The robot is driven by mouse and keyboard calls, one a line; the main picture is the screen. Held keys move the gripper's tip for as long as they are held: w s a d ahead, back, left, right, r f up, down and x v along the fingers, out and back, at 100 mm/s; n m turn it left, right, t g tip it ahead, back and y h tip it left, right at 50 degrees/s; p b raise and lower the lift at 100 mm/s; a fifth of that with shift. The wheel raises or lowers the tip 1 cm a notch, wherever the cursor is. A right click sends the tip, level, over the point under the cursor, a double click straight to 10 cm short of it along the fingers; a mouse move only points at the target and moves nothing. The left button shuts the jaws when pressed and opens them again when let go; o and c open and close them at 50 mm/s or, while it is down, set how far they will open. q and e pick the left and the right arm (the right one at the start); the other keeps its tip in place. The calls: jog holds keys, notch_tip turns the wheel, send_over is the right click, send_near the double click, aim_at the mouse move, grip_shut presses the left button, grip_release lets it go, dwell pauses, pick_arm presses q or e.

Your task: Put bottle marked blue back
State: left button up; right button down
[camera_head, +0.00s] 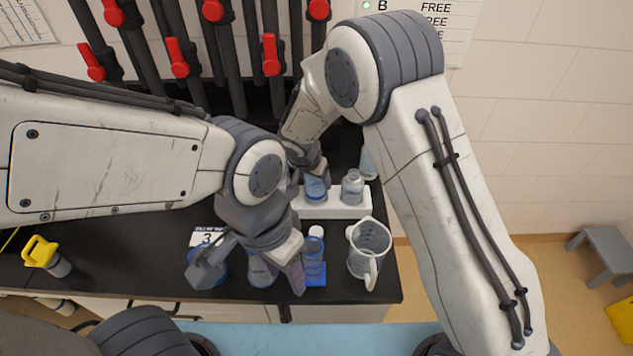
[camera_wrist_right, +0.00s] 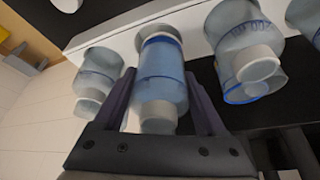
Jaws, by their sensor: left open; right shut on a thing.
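My right gripper (camera_wrist_right: 162,105) is shut on a white-capped bottle with blue in it (camera_wrist_right: 160,62). In the head view this bottle (camera_head: 316,190) is at the white rack (camera_head: 340,211), under my right gripper (camera_head: 312,172). Whether it is fully seated I cannot tell. A clear bottle (camera_head: 353,188) stands in the rack to its right. In the wrist view, another bottle with a blue ring (camera_wrist_right: 245,50) is on the right. My left gripper (camera_head: 250,278) is open above the bench front, over a bottle (camera_head: 262,272); its arm hides part of the bench.
A blue-tinted bottle (camera_head: 313,262) stands at a blue square (camera_head: 316,281). A glass jug (camera_head: 370,245) stands at the bench's right end. Red-handled taps (camera_head: 179,58) line the back.

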jog(key=f, duration=0.2)
jog(key=shift+s+d+f, duration=0.25)
jog(key=shift+s+f, duration=0.1)
grip_release()
jog(key=shift+a+r, duration=0.15)
jog(key=shift+r, duration=0.35)
jog(key=b+v, duration=0.2)
jog(key=v, duration=0.9)
jog(key=s+d+f+n+g+y, duration=0.1)
jog(key=s+d+n, duration=0.2)
jog(key=s+d, duration=0.55)
jog(key=s+d+n+g+y, duration=0.15)
jog(key=s+d, duration=0.35)
jog(key=d, duration=0.7)
jog(key=s+a+r+n+g, duration=0.1)
jog(key=s+a+r+n, duration=0.1)
jog(key=s+a+n, duration=0.2)
jog(key=s+a+r+n, duration=0.3)
jog(key=s+a+n, duration=0.1)
jog(key=s+a, duration=0.6)
jog(key=shift+r+g, duration=0.3)
jog(key=shift+g, duration=0.05)
